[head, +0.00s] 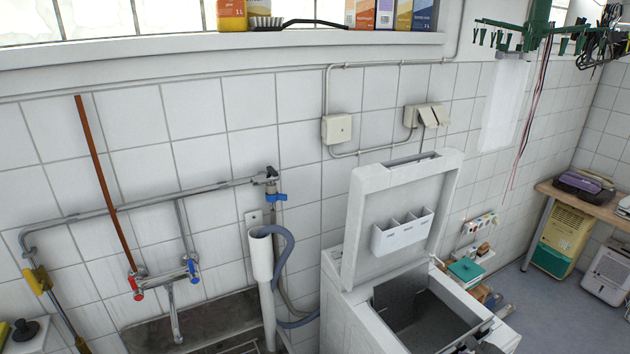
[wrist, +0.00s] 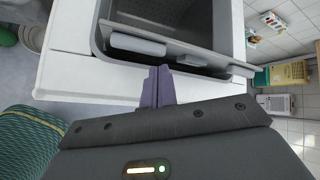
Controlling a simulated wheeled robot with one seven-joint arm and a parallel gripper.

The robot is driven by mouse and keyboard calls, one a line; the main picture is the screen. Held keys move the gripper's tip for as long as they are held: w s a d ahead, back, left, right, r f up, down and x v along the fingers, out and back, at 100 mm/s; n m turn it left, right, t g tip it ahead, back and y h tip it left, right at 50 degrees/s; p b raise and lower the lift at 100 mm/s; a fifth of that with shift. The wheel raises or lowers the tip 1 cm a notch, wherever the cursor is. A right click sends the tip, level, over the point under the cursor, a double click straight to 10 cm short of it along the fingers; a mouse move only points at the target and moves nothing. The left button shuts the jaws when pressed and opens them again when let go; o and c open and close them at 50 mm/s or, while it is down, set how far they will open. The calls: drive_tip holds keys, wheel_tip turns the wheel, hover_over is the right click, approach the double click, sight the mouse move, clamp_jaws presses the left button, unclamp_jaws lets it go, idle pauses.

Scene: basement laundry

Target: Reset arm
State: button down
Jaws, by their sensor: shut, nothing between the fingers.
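My gripper (wrist: 158,72) shows in the wrist view with its two purple-grey fingers pressed together and nothing between them. The fingers point at the front rim of a white top-loading washing machine (wrist: 72,75). From this view I cannot tell whether they touch it. In the head view the machine (head: 345,320) stands at the lower middle with its lid (head: 400,180) raised and its grey drum opening uncovered. A dark shape at the bottom edge there may be part of my arm, but it is too cut off to tell.
A green woven basket (wrist: 35,145) stands left of my gripper in the wrist view. Taps (head: 165,275) and a grey drain hose (head: 283,255) are on the wall left of the machine. A wooden bench (head: 585,205) is at the right, with open floor (head: 555,310) before it.

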drive_tip(key=shift+s+a+r+n, duration=0.15)
drive_tip(key=shift+s+a+n, duration=0.15)
drive_tip(key=shift+a+n, duration=0.1)
drive_tip(key=shift+w+a+n+g, duration=0.3)
drive_tip(key=shift+a+n+g, duration=0.1)
drive_tip(key=shift+a+n, duration=0.3)
drive_tip(key=shift+a+r+y, duration=0.15)
drive_tip(key=shift+a+y, duration=0.15)
drive_tip(key=shift+a, duration=0.1)
drive_tip(key=a+r+n+g, duration=0.1)
drive_tip(key=a+n, duration=0.1)
drive_tip(key=a+r+n+g, duration=0.1)
drive_tip(key=a+n, duration=0.1)
drive_tip(key=a+r+n, duration=0.1)
drive_tip(key=a+n, duration=0.1)
drive_tip(key=shift+s+a+g, duration=0.1)
drive_tip(key=shift+a+g, duration=0.05)
drive_tip(key=shift+g, duration=0.25)
drive_tip(key=s+a+r+n+g, duration=0.1)
drive_tip(key=s+a+r+n, duration=0.5)
drive_tip(key=a+r+n, duration=0.3)
drive_tip(key=s+a+r+n+g+h, duration=0.1)
drive_tip(key=s+a+r+n+g, duration=0.1)
drive_tip(key=s+a+r+n, duration=0.3)
drive_tip(key=a+r+n, duration=0.4)
drive_tip(key=a, duration=0.2)
drive_tip(key=shift+s+r, duration=0.35)
drive_tip(key=shift+d, duration=0.1)
